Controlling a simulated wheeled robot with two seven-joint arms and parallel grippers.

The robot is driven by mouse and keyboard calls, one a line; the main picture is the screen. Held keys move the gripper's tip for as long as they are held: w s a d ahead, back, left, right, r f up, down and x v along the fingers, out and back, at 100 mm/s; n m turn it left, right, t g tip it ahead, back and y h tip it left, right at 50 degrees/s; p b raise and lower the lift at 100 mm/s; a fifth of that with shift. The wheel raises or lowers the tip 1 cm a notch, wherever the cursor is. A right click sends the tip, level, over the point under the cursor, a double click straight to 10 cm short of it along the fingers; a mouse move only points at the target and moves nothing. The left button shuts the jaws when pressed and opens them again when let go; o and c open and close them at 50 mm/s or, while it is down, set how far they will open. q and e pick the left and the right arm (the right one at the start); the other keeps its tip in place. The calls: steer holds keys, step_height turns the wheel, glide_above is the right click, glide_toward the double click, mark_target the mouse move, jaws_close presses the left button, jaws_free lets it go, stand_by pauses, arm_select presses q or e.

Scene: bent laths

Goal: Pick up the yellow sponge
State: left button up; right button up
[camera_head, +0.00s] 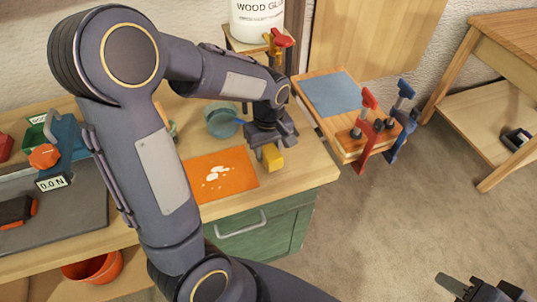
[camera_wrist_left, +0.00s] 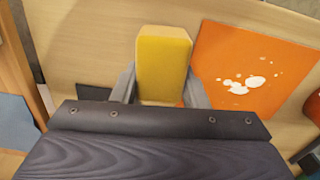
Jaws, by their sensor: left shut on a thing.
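The yellow sponge (camera_head: 272,157) is a small block at the right part of the wooden workbench, just right of the orange mat. My left gripper (camera_head: 264,150) reaches down over it and is shut on it. In the left wrist view the sponge (camera_wrist_left: 163,65) sits between the two fingers of my left gripper (camera_wrist_left: 160,88), with a finger on each side. I cannot tell whether the sponge touches the bench top. My right gripper (camera_head: 487,288) shows at the bottom right, over the floor and away from the bench; its fingers appear apart.
The orange mat (camera_head: 232,185) with white spots lies beside the sponge. A teal bowl (camera_head: 221,122) stands behind it. A glue bottle (camera_head: 257,18) stands at the back. Red and blue clamps (camera_head: 366,130) hold a board at right. Open floor (camera_head: 390,220) lies right of the bench.

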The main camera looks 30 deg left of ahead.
arm_select(q)
steer(key=s+d+r, duration=0.6)
steer(key=s+r, duration=0.3)
steer(key=s, duration=0.3)
steer(key=shift+d+r+b, duration=0.2)
steer(key=shift+d+b, duration=0.2)
steer(key=shift+b, duration=0.05)
